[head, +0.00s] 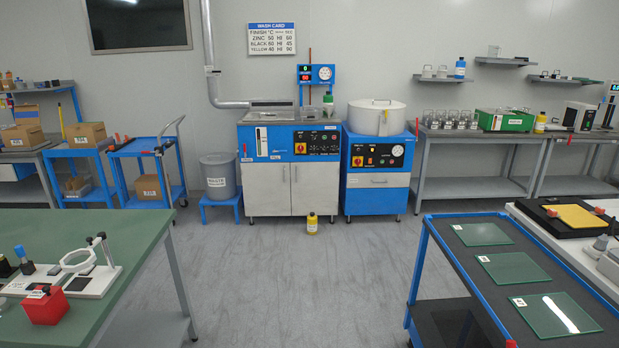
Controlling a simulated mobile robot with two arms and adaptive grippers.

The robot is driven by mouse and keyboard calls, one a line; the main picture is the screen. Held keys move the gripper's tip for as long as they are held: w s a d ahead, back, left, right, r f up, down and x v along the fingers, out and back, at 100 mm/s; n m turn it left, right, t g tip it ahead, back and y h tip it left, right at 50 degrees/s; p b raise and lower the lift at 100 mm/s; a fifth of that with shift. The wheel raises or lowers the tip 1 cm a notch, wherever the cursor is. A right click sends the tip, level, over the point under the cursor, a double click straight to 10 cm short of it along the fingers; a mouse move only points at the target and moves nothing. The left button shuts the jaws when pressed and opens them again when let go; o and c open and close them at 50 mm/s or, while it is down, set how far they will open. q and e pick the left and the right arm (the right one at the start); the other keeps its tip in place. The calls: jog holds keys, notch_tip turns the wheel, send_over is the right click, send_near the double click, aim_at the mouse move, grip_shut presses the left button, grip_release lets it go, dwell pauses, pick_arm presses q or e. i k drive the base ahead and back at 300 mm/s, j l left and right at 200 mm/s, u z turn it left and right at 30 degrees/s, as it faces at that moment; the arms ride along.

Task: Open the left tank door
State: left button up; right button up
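The blue wash machine (290,130) stands against the back wall, with two pale doors side by side in its lower front. The left tank door (266,192) looks shut, flush with the right door (315,190) along a seam in the middle. The control panel (317,143) is above the doors. Neither of my grippers shows in the head view.
A grey bin (219,177) on a blue stool is left of the machine. A green table (130,245) and a blue-framed cart (447,253) flank open grey floor (290,290).

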aim_at(266, 184)
jog(key=i, duration=4.35)
